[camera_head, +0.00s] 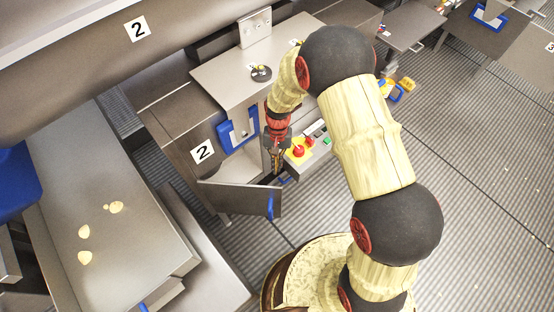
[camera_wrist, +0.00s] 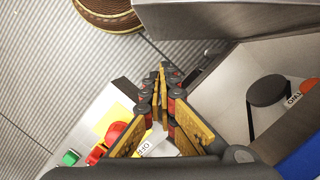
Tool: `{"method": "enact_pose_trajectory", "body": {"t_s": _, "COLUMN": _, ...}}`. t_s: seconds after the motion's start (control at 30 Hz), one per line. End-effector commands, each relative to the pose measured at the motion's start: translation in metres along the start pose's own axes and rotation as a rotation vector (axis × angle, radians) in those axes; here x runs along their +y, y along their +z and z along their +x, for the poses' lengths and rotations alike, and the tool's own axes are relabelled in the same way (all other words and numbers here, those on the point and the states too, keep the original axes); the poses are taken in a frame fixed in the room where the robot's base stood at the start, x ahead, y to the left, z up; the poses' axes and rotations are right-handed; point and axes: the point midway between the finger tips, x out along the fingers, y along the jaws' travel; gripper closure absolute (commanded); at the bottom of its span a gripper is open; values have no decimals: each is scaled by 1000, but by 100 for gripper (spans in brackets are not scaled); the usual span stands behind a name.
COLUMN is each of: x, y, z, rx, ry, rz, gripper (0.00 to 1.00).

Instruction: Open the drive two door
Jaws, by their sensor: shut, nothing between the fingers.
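The drive two door (camera_head: 238,198) is a grey panel standing swung out from the cabinet labelled 2 (camera_head: 180,140), with a blue handle (camera_head: 270,206) near its free edge. In the wrist view, a grey panel that looks like this door (camera_wrist: 225,18) crosses the top. My gripper (camera_head: 277,170) points down between the door and the control panel, and its fingers (camera_wrist: 163,72) are closed together and empty. In the wrist view, the open compartment shows a black rotary switch (camera_wrist: 268,90) and part of an orange knob (camera_wrist: 311,86).
The control panel (camera_head: 318,152) holds a red emergency button on yellow (camera_head: 299,149) and a green button (camera_head: 326,141), close beside my gripper. A blue handle (camera_head: 238,134) is on the cabinet. A grey conveyor (camera_head: 125,235) lies at left. Ribbed floor at right is mostly clear.

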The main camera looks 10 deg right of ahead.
Motion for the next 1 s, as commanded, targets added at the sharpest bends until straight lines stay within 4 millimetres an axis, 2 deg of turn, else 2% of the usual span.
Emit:
{"method": "enact_pose_trajectory", "body": {"t_s": 0.03, "x": 0, "y": 0, "z": 13, "rx": -1, "ry": 1, "rz": -1, "gripper": 100}}
{"method": "enact_pose_trajectory", "body": {"t_s": 0.23, "x": 0, "y": -1, "z": 51, "rx": 0, "ry": 0, "rz": 0, "gripper": 100}}
{"method": "enact_pose_trajectory", "body": {"t_s": 0.33, "x": -1, "y": 17, "z": 49, "rx": 3, "ry": -2, "rz": -1, "gripper": 100}}
{"method": "enact_pose_trajectory", "body": {"t_s": 0.5, "x": -1, "y": 33, "z": 53, "rx": 2, "ry": -1, "rz": -1, "gripper": 100}}
{"method": "enact_pose_trajectory", "body": {"t_s": 1.0, "x": -1, "y": 39, "z": 53, "rx": 2, "ry": -2, "rz": 1, "gripper": 100}}
